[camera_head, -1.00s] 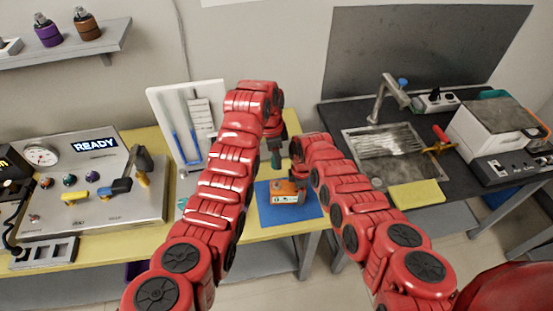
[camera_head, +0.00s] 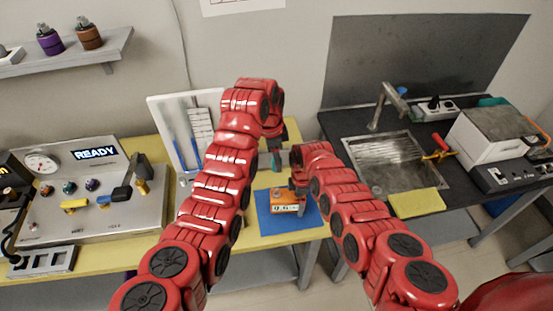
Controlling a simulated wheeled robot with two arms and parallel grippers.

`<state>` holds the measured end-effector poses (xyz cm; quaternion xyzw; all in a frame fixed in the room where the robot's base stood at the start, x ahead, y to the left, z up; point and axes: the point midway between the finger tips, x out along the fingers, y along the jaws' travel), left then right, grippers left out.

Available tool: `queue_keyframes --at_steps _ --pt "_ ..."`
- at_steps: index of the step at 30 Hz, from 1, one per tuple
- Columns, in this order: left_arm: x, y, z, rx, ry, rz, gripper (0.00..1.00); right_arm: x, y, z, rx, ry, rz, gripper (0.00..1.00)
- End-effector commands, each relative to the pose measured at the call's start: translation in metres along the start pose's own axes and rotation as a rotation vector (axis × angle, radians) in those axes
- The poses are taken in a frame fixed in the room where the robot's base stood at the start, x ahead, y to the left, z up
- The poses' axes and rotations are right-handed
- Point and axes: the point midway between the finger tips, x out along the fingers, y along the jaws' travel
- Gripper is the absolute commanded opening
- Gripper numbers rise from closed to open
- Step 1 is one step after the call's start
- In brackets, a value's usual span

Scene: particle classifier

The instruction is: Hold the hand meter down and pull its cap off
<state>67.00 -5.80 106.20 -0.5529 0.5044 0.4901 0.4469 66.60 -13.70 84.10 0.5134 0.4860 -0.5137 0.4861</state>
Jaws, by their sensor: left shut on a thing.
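The orange hand meter (camera_head: 284,200) lies on the blue mat (camera_head: 276,224), with a lit display on its near side. My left gripper (camera_head: 277,165) is behind and above the meter, partly hidden by its own arm. It is shut on a small dark teal piece (camera_head: 277,159), which looks like the cap and appears apart from the meter's body. My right gripper (camera_head: 299,188) points down at the meter's right end, touching it or very close. Its fingers are too small and too covered by the arm to read.
The mat is on a yellow bench (camera_head: 262,243) near its right end. A white panel with blue strips (camera_head: 188,130) stands behind my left arm. A control console (camera_head: 97,190) is at left. A dark sink counter (camera_head: 340,125) is at right, across a gap.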

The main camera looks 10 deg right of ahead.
Motion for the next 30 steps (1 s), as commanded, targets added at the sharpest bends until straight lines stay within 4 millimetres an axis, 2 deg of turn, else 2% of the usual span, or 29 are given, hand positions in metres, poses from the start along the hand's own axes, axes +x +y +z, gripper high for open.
queue_keyframes --at_steps 5,10,14,18,24,30 --pt "0.0 0.0 0.0 0.0 0.0 0.0 0.0 -0.002 0.0 -0.001 -0.001 0.001 0.0 1.0" --pt "0.0 0.0 0.0 0.0 0.0 0.0 0.0 -0.017 0.002 0.0 0.001 0.003 0.004 1.0" --pt "0.0 0.0 0.0 0.0 0.0 0.0 0.0 -0.037 0.002 0.001 0.003 0.003 0.006 1.0" --pt "0.0 0.0 0.0 0.0 0.0 0.0 0.0 -0.07 0.002 0.001 0.004 0.004 0.007 1.0" --pt "0.0 0.0 0.0 0.0 0.0 0.0 0.0 -0.106 0.002 0.001 0.001 0.001 0.004 1.0" --pt "0.0 0.0 0.0 0.0 0.0 0.0 0.0 -0.119 0.001 0.001 0.001 0.0 0.001 1.0"
